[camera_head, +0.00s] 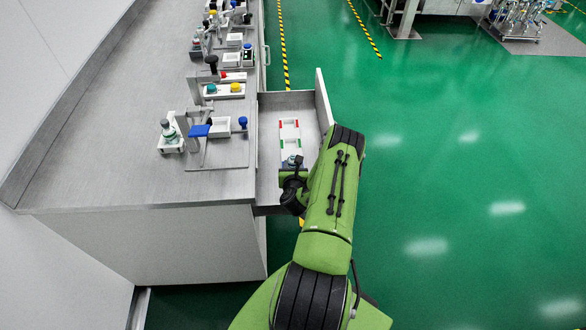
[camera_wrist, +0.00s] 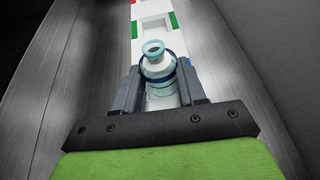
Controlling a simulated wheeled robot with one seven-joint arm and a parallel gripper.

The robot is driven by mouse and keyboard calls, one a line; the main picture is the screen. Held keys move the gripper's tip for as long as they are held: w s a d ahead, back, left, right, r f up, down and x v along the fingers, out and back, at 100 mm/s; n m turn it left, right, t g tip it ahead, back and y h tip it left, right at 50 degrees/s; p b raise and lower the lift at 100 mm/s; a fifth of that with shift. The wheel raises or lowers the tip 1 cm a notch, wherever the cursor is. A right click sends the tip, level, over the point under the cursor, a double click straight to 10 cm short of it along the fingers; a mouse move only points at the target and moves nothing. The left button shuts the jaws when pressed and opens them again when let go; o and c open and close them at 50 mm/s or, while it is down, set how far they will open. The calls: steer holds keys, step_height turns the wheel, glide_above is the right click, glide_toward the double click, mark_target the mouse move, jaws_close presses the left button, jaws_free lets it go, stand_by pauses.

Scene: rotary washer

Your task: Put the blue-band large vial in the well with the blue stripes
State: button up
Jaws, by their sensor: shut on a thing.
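The large vial (camera_wrist: 153,66) is pale teal glass with a round open mouth and a dark blue band; it also shows small in the head view (camera_head: 291,160). My gripper (camera_wrist: 158,74) is shut on it, one finger on each side. The vial looks roughly upright, over the near end of a white tray (camera_wrist: 148,45). The blue-striped well is mostly hidden by the vial and fingers; a bit of blue stripe (camera_wrist: 188,62) shows right of the vial. I cannot tell whether the vial's base is inside the well. In the head view my gripper (camera_head: 291,175) is partly hidden by my arm.
The tray lies in an open drawer (camera_head: 270,115) with grey walls close on both sides. Beyond the vial are an empty green-striped well (camera_wrist: 154,24) and red stripes (camera_wrist: 133,2). The bench (camera_head: 110,185) on the left carries several devices, one holding another vial (camera_head: 168,131).

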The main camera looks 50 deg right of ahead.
steer(key=o, duration=1)
steer(key=shift+o, duration=0.2)
